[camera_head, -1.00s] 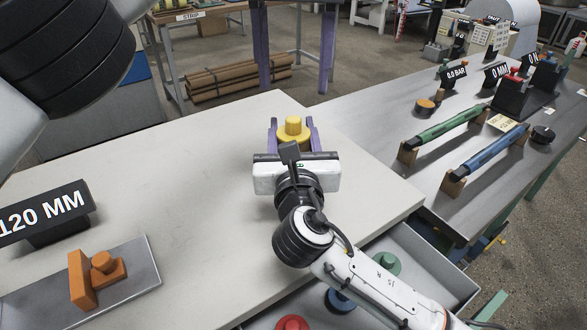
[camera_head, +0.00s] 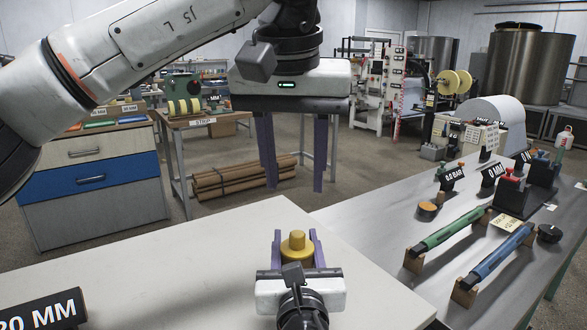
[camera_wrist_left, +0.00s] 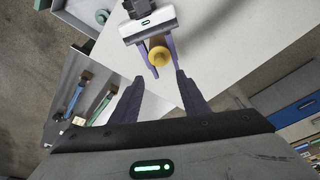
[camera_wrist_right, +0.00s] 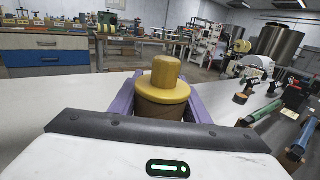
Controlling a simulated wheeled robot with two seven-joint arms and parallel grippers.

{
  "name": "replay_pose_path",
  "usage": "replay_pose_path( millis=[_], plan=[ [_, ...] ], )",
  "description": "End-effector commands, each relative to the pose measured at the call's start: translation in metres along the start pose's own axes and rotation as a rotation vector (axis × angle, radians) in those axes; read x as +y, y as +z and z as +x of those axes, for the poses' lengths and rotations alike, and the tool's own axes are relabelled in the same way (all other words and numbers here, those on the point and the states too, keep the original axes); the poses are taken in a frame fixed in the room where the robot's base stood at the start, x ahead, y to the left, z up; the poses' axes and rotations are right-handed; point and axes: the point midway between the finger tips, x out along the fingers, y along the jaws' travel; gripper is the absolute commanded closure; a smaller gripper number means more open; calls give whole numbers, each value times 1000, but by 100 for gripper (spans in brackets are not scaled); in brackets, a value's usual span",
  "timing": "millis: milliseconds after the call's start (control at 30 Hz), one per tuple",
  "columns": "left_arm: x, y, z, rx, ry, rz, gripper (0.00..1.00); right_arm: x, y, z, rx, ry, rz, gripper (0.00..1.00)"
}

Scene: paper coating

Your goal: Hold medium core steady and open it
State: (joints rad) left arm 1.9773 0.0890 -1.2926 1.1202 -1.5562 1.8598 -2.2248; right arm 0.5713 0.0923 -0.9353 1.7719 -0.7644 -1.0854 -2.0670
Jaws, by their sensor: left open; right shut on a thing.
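The medium core, a brown body with a yellow flanged knob on top (camera_head: 296,245), stands upright near the far edge of the white table. It also shows in the right wrist view (camera_wrist_right: 163,90) and the left wrist view (camera_wrist_left: 158,56). My right gripper (camera_head: 297,250) is shut on the core, its purple fingers on either side of the brown body. My left gripper (camera_head: 291,185) is open and empty, raised above the core with its fingers pointing down. In the left wrist view its fingers (camera_wrist_left: 160,85) frame the knob from a distance.
A steel bench (camera_head: 395,235) at right holds a green bar (camera_head: 447,230), a blue bar (camera_head: 497,253) and small devices. The white table (camera_head: 190,255) left of the core is clear.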

Motion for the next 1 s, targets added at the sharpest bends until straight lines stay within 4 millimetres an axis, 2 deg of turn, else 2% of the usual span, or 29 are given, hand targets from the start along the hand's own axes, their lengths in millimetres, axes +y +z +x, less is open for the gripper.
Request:
replay_pose_path(
  millis=[133,267,700,900,1000],
  plan=[
    [-1,4,-2,25,3,-5,59,0,0,0,1,0,0,98],
    [-1,5,8,26,3,-6,59,0,0,0,1,0,0,98],
    [0,3,88,23,3,-5,59,0,0,0,1,0,0,98],
    [0,2,110,24,3,-5,59,0,0,0,1,0,0,98],
    [0,2,114,25,3,-4,59,0,0,0,1,0,0,98]
  ],
)
